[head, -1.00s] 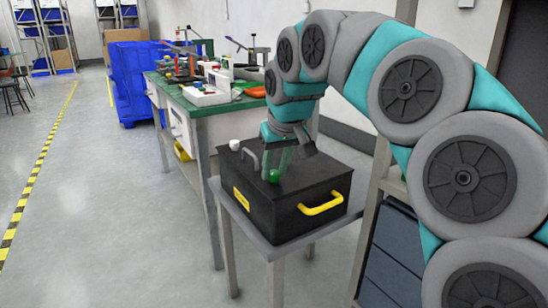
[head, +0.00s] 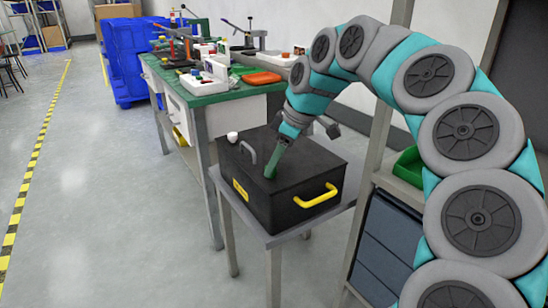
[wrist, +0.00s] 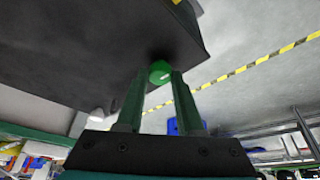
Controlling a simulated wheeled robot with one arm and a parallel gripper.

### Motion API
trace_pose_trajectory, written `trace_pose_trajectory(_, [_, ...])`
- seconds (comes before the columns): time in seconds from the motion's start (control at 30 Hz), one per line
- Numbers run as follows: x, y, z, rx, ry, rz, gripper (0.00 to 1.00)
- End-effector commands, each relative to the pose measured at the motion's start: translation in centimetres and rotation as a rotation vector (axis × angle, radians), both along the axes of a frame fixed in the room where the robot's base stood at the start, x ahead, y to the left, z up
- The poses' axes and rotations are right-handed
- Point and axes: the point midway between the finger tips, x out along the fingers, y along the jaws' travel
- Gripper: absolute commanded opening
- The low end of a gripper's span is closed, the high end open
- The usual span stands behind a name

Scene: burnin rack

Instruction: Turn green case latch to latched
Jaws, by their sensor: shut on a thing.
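The black case (head: 297,214) stands on a small grey table. It has a grey handle (head: 249,152) on its lid, a white knob (head: 232,136) near the far left corner, and a yellow side handle (head: 318,196). The green case latch (wrist: 160,71) is a round knob with a pale mark, seen in the wrist view against the dark case. My gripper (head: 270,175) is tilted over the lid, its green fingers shut on the latch; the fingertips also show in the wrist view (wrist: 160,78). In the head view my fingers hide the latch.
A green-topped workbench (head: 205,98) with tools stands behind the case. The small table (head: 278,240) leaves little margin around the case. A shelf with a green bin (head: 409,166) is at the right. The floor at the left is clear.

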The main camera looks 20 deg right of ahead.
Motion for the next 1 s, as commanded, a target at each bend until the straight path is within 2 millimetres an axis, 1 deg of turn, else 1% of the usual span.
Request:
trace_pose_trajectory(0.3, [0.11, -0.07, 0.05, 0.001, -0.002, 0.099, 0.00])
trace_pose_trajectory(0.8, [0.11, -0.06, -0.02, 0.000, -0.001, 0.114, 0.00])
trace_pose_trajectory(0.83, [0.10, -0.06, -0.01, 0.000, -0.001, 0.114, 0.39])
trace_pose_trajectory(1.0, [0.09, -0.06, -0.01, 0.000, -0.001, 0.114, 0.59])
